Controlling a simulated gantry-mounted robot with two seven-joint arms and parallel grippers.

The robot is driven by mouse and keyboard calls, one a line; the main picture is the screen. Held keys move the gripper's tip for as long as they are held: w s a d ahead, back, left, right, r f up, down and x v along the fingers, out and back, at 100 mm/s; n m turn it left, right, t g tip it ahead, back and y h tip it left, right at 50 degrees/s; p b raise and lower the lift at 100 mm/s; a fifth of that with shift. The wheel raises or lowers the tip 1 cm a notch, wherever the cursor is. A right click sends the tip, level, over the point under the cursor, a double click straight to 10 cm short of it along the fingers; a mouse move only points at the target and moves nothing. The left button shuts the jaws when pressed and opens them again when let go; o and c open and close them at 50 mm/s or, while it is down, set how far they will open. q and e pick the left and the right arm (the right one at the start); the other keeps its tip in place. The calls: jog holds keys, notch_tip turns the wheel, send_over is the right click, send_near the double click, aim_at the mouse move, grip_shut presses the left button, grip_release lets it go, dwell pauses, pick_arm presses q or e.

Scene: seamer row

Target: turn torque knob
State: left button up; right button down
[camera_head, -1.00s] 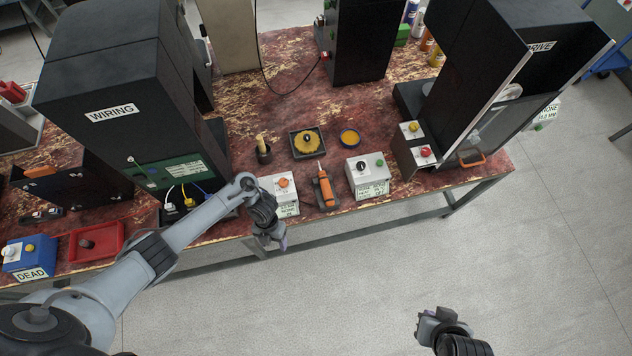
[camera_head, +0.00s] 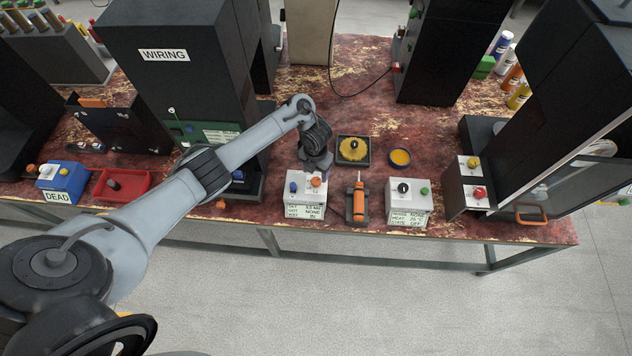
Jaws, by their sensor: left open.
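A white box (camera_head: 304,209) with a printed label stands at the table's front edge. Its top carries a blue button (camera_head: 293,188) and a small orange knob (camera_head: 316,182); the label's text seems to give a torque setting. My left gripper (camera_head: 317,170) points down just behind and above the orange knob. It is open, with nothing seen between its fingers. I cannot tell whether the fingertips touch the knob. My right gripper is out of view.
An orange-handled tool (camera_head: 358,200) in a dark holder stands right of the box. Beyond it is another white box (camera_head: 410,208) with a black knob. The black WIRING cabinet (camera_head: 165,85) rises at the left.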

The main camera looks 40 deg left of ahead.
aim_at(316, 180)
pick_arm(q)
jog(key=shift+f, duration=2.7)
jog(key=c, duration=1)
